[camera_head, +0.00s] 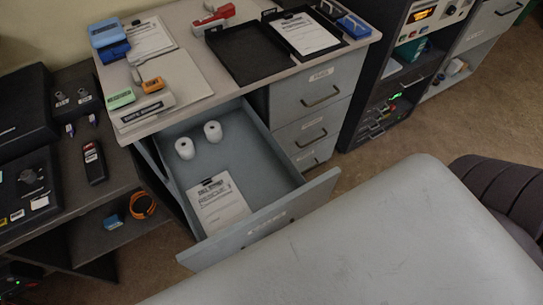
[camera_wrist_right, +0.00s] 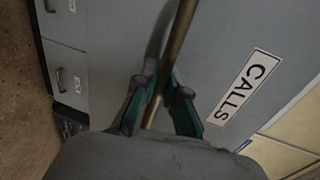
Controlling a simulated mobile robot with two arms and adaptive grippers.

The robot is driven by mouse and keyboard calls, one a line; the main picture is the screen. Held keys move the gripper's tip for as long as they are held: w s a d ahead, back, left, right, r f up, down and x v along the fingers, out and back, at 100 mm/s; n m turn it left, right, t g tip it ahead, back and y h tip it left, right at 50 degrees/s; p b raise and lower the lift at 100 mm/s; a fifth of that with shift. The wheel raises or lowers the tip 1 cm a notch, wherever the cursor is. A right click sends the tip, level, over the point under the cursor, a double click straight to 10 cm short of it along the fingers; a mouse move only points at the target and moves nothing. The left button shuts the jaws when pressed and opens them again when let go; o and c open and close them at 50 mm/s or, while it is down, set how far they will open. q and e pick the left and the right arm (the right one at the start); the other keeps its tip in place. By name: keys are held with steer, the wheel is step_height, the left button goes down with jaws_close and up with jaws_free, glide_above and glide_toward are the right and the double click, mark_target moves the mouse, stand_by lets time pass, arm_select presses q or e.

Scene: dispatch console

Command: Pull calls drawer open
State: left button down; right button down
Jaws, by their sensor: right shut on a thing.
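The calls drawer (camera_head: 262,221) is pulled well out from the desk in the head view. Inside it lie two white rolls (camera_head: 185,148) (camera_head: 213,131) and a clipboard with a printed sheet (camera_head: 219,203). In the right wrist view, the grey drawer front (camera_wrist_right: 225,50) carries a white CALLS label (camera_wrist_right: 242,88). My right gripper (camera_wrist_right: 163,92) is shut on the brass-coloured bar handle (camera_wrist_right: 180,38) of this drawer. In the head view this gripper is hidden below the drawer front. My left gripper is in neither view.
The desk top (camera_head: 185,25) holds a black tray (camera_head: 248,55), a red stapler (camera_head: 213,18) and clipboards. A stack of closed drawers (camera_head: 320,92) stands right of the open one. A dark side table (camera_head: 110,180) with a handset (camera_head: 94,163) is at left.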

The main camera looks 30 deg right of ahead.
steer(key=c, duration=1.2)
jaws_free()
steer(key=v, duration=1.2)
